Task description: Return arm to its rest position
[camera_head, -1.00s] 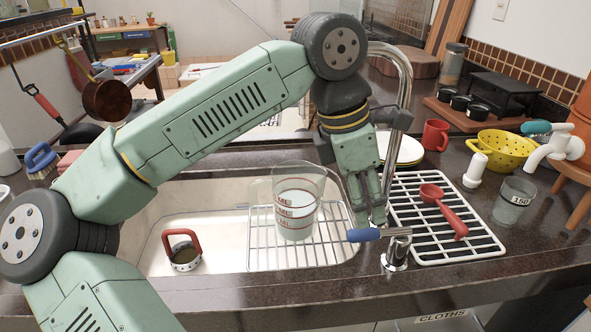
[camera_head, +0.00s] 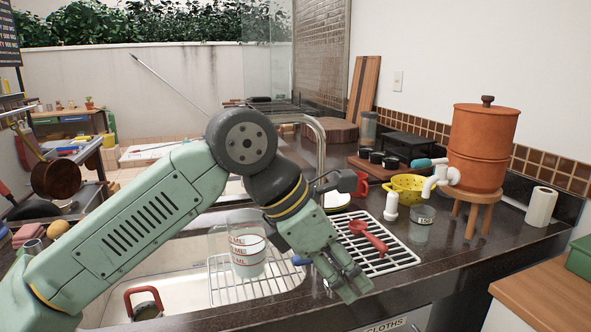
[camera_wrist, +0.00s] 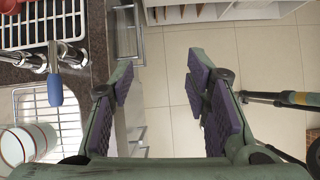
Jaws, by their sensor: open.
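My arm is folded across the sink in the head view. My gripper (camera_head: 343,277) hangs at the counter's front edge, tilted down to the right. In the wrist view my gripper (camera_wrist: 163,100) is open, with nothing between its dark pads. Below it there are floor tiles and the cabinet front. The clear measuring cup (camera_head: 246,250) with red marks stands on the wire rack (camera_head: 225,290) over the sink, left of my gripper. The blue faucet handle (camera_wrist: 55,90) lies to the left in the wrist view.
A glass (camera_head: 421,224), a yellow colander (camera_head: 404,187) and a clay water filter (camera_head: 480,148) stand to the right. A red-handled item (camera_head: 144,302) sits in the sink. Open floor (camera_wrist: 200,45) lies beyond the counter.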

